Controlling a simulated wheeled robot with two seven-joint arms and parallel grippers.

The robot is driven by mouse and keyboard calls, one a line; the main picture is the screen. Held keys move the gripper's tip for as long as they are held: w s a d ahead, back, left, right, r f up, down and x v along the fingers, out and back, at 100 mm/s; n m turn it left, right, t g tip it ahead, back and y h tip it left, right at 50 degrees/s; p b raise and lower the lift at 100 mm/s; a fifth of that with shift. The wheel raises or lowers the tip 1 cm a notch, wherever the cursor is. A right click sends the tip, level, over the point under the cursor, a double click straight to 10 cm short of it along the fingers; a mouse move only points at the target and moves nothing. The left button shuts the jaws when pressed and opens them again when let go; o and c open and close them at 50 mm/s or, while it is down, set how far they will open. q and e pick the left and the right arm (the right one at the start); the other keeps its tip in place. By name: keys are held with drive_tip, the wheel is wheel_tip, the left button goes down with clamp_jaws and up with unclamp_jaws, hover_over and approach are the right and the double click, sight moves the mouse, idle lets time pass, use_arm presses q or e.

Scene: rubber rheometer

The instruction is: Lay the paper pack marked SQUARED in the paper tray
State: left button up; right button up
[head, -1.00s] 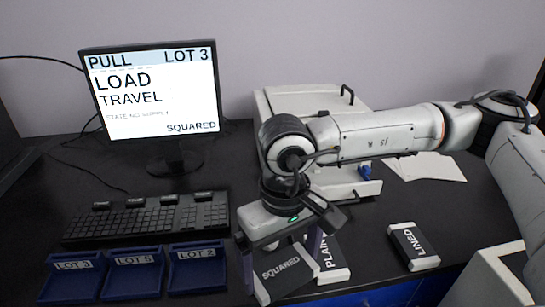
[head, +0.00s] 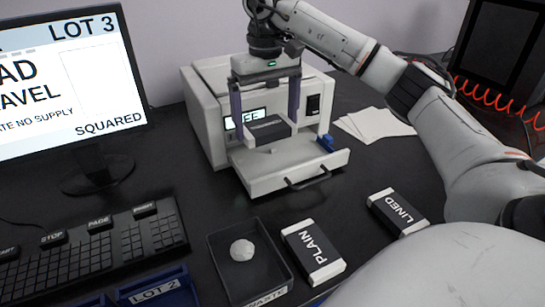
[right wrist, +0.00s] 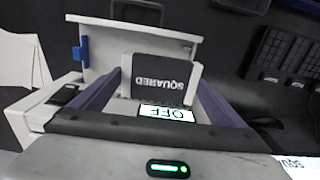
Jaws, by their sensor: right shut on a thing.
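The paper pack marked SQUARED (head: 270,131) is dark with white ends. My right gripper (head: 267,122) is shut on it, with one purple finger at each end. It holds the pack level above the pulled-out paper tray (head: 310,172) at the front of the white machine (head: 205,110). In the right wrist view the pack (right wrist: 160,72) sits between the fingers, its label upside down, with the tray (right wrist: 105,45) beyond it. A gap seems to show between pack and tray floor. My left gripper is not in view.
Packs marked PLAIN (head: 313,252) and LINED (head: 398,212) lie on the black table. A dark waste bin (head: 220,262) holds a crumpled white ball (head: 242,250). White sheets (head: 375,124) lie right of the machine. The keyboard (head: 95,250) and monitor (head: 60,80) are left.

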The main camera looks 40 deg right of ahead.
drive_tip(key=f, duration=0.2)
drive_tip(key=d+f, duration=0.1)
drive_tip(key=f, duration=0.2)
drive_tip(key=shift+s+d+f+b, duration=0.1)
drive_tip(key=shift+d+f+b, duration=0.25)
drive_tip(key=shift+f+b, duration=0.05)
drive_tip(key=shift+f, duration=2.05)
drive_tip(key=shift+f, duration=0.2)
drive_tip(key=o, duration=0.9)
drive_tip(key=shift+o, duration=0.2)
wheel_tip(320, 180, up, 12)
drive_tip(key=shift+r+p, duration=0.25)
drive_tip(key=shift+p, duration=0.35)
